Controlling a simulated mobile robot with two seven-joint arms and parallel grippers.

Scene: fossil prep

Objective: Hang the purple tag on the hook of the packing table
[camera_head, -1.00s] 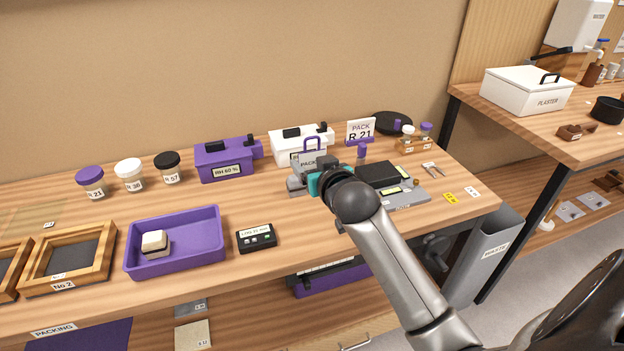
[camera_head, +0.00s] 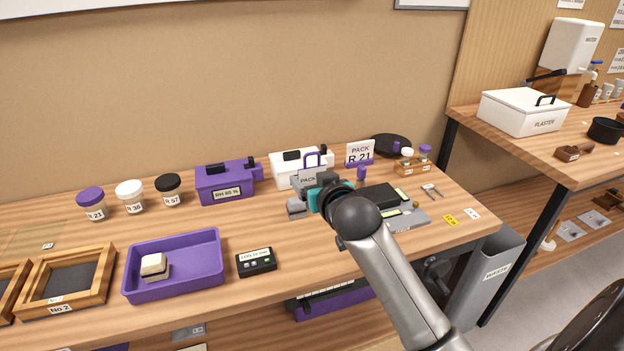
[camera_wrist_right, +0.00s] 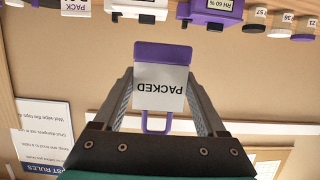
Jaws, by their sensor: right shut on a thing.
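The purple tag (camera_wrist_right: 164,53) is between the fingers of my right gripper (camera_wrist_right: 163,92) in the right wrist view. It carries a white label reading PACKED, and its purple loop extends beyond the label. I cannot make out the table's hook. My left gripper is out of view.
A purple tray (camera_head: 205,250) and timer (camera_head: 256,262) are left. A waste bin (camera_head: 485,280) stands right.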

